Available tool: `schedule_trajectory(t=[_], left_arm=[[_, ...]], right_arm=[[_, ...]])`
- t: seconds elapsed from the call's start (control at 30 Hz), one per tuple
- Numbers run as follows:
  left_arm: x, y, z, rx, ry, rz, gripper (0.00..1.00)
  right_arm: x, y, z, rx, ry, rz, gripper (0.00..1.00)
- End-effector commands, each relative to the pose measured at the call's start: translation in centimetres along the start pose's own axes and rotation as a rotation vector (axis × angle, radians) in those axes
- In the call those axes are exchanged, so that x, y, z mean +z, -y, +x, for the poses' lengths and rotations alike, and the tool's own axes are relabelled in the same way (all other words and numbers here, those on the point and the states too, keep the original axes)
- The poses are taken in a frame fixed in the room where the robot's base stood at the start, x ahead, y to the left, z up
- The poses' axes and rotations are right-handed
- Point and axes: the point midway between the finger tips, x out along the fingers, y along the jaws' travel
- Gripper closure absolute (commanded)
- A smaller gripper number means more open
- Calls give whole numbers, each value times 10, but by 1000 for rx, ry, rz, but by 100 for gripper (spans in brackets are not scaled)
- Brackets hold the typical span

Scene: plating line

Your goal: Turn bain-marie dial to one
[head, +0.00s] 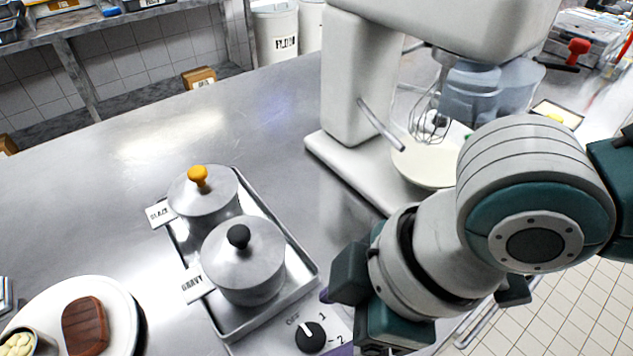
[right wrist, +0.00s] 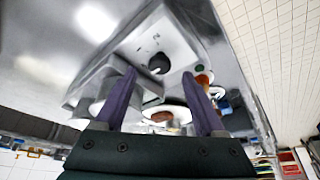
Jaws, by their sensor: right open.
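The bain-marie (head: 290,253) is a steel tray unit holding two lidded pots. Its black dial (head: 311,337) sits on the light front panel, among the marks OFF, 1 and 2. The dial's white pointer is turned up and left, near OFF. In the right wrist view the dial (right wrist: 158,63) appears between the two purple fingertips. My right gripper (head: 333,322) is open and empty, just right of the dial in the head view; I cannot tell whether it touches the panel. My arm hides part of its fingers. My left gripper is not in view.
The glaze pot (head: 203,205) has an orange knob, the gravy pot (head: 244,265) a black one. A stand mixer (head: 345,90) with a bowl stands behind my right arm. A plate (head: 122,318) with brown food lies at lower left.

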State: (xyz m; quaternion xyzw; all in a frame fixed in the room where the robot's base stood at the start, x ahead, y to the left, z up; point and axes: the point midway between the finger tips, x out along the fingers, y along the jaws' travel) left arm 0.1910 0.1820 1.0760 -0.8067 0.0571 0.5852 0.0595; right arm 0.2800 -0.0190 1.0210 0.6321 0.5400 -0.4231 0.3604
Motion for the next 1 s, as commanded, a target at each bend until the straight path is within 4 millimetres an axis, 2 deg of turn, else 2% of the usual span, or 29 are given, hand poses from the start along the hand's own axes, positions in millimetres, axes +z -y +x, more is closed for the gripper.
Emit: schedule_trajectory(t=[0.1,0.2,0.57,1.0], left_arm=[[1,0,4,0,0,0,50],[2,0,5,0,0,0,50],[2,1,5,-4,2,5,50],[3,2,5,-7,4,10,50]], right_arm=[[0,0,19,-1,1,0,28],[0,1,28,-1,0,-1,28],[0,0,33,0,0,-1,28],[0,0,32,0,0,-1,78]])
